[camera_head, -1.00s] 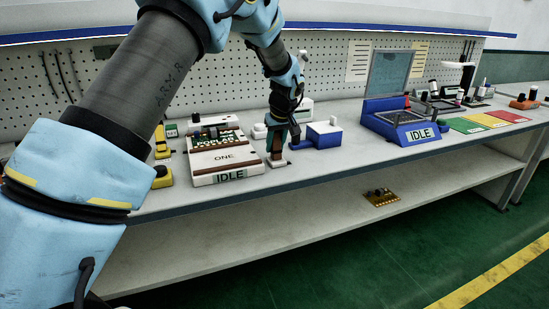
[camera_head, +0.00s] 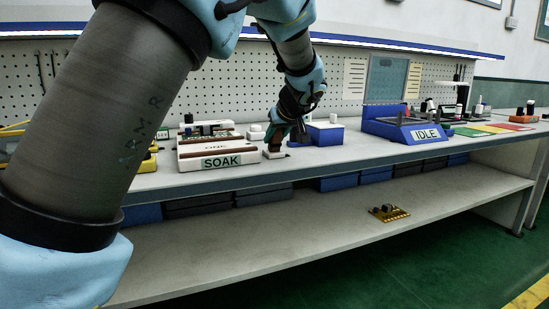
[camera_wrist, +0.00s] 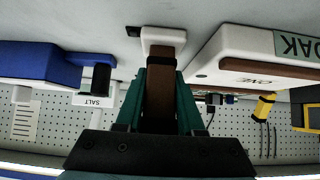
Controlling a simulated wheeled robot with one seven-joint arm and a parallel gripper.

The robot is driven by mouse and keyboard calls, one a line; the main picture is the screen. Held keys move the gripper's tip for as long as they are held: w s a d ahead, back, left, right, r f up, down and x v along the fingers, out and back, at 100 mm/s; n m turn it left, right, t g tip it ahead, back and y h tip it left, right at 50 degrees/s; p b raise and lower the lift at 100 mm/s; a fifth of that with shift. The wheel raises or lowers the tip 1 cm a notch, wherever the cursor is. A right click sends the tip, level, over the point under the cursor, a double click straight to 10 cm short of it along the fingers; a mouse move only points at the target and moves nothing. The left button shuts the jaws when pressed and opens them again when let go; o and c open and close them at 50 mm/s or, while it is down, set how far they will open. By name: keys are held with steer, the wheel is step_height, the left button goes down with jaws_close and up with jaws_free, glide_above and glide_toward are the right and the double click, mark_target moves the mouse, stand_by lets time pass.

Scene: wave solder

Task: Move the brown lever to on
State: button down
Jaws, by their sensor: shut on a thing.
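The brown lever (camera_wrist: 160,95) stands on a small white base (camera_wrist: 163,38) and shows large in the wrist view. In the head view the lever (camera_head: 276,143) is partly covered by my gripper (camera_head: 283,132), and its base (camera_head: 274,154) sits near the bench's front edge. The two green fingers of my gripper (camera_wrist: 160,88) lie on either side of the lever and are shut on it. The white machine (camera_head: 215,150) marked ONE, with brown strips, stands left of the lever. Its front sign (camera_head: 222,161) reads SOAK.
A blue box (camera_head: 326,134) stands right of the lever. A blue machine (camera_head: 395,127) with an IDLE sign is farther right, beside coloured mats (camera_head: 480,128). Yellow items (camera_head: 148,162) are on the left. A circuit board (camera_head: 388,212) lies on the lower shelf (camera_head: 320,225).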

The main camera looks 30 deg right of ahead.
steer(key=shift+s+f+t+b, duration=0.35)
steer(key=shift+f+t+b, duration=0.3)
steer(key=shift+b, duration=2.4)
steer(key=shift+r+t+b, duration=0.15)
steer(key=shift+t+b, duration=0.1)
steer(key=shift+b, duration=0.25)
steer(key=shift+s+r+t+b, duration=0.15)
steer(key=shift+r+t+b, duration=0.15)
steer(key=shift+b, duration=0.95)
steer(key=c, duration=0.5)
jaws_free()
steer(key=p+v, duration=0.1)
steer(key=v, duration=0.9)
steer(key=shift+s+a+r, duration=0.15)
steer(key=shift+s+r, duration=0.05)
steer(key=shift+s, duration=0.15)
